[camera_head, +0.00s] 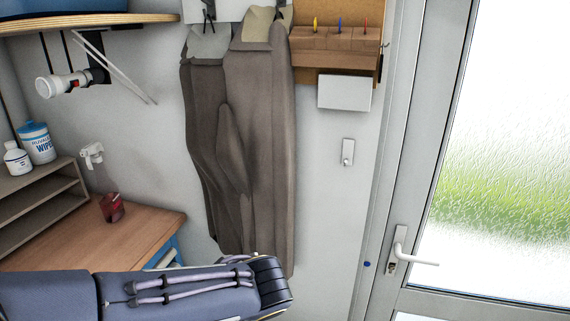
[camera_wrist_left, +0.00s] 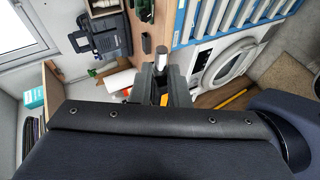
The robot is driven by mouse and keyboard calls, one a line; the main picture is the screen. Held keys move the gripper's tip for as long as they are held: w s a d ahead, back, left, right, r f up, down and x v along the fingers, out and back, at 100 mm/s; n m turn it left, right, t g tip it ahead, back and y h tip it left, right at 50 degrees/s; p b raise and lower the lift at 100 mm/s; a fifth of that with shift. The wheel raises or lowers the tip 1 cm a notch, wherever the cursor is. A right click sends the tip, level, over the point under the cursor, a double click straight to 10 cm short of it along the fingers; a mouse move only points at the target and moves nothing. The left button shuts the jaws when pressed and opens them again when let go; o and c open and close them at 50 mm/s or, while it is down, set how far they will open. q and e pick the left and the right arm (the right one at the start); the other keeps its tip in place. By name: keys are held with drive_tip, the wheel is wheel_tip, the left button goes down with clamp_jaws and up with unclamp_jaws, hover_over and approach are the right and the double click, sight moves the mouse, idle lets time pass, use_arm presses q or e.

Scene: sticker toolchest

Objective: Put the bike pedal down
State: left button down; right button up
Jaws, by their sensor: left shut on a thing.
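My left arm crosses the bottom of the head view, and its gripper is outside that view. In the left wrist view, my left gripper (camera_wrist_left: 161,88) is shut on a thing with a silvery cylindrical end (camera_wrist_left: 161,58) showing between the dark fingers. This held thing fits the bike pedal, but most of it is hidden by the fingers and the wrist. It is held in the air, with the room behind it. My right gripper is in neither view.
In the head view, a wooden bench (camera_head: 110,236) at left carries a small dark red object (camera_head: 111,207) and grey shelves (camera_head: 45,205). A glazed door (camera_head: 500,180) stands at right.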

use_arm(q)
drive_tip(key=w+a+f+m+t+h+b, duration=0.1)
drive_tip(key=w+a+f+m+t, duration=0.2)
drive_tip(key=w, duration=0.4)
drive_tip(key=w+a+f+m+t+b, duration=0.1)
drive_tip(key=w+f+m+t, duration=0.3)
drive_tip(key=w, duration=0.4)
drive_tip(key=w+d+f+m+t+h+b, duration=0.2)
drive_tip(key=w+d+f+m+t+h, duration=0.2)
drive_tip(key=f+m+h, duration=0.4)
drive_tip(key=shift+w+f+m+t, duration=0.4)
drive_tip(key=shift+w+f+t, duration=0.4)
drive_tip(key=shift+t, duration=0.3)
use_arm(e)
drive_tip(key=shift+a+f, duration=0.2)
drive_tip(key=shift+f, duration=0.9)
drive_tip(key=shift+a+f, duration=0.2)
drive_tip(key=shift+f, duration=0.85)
use_arm(q)
drive_tip(key=shift+d+r, duration=0.1)
